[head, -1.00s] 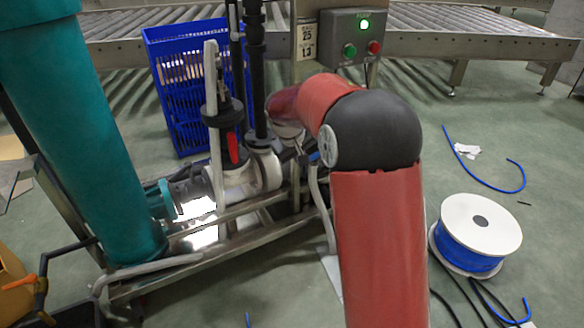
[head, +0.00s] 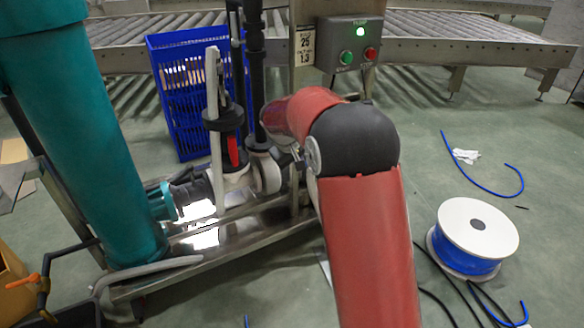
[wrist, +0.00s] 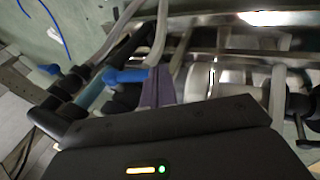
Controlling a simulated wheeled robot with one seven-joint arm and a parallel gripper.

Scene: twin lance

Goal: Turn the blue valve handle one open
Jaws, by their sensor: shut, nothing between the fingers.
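A blue valve handle (wrist: 125,76) shows in the wrist view, left of centre, among dark pipe fittings. A paler blue bar or sleeve (wrist: 92,100) lies just left of it; I cannot tell whether the two are one part. My gripper (wrist: 157,86) shows as shut, purplish fingers just right of the handle's end, with nothing held. The handle's end is close to the fingers; whether they touch is unclear. In the head view my red and black arm reaches down to the pipework and hides the gripper and the blue handle.
A teal cylinder (head: 90,140) stands on the metal skid at left. A black-and-red valve (head: 232,150) and upright pipes stand left of my arm. A blue crate (head: 178,118) and control box (head: 350,45) are behind. A cable reel (head: 478,227) lies on open floor at right.

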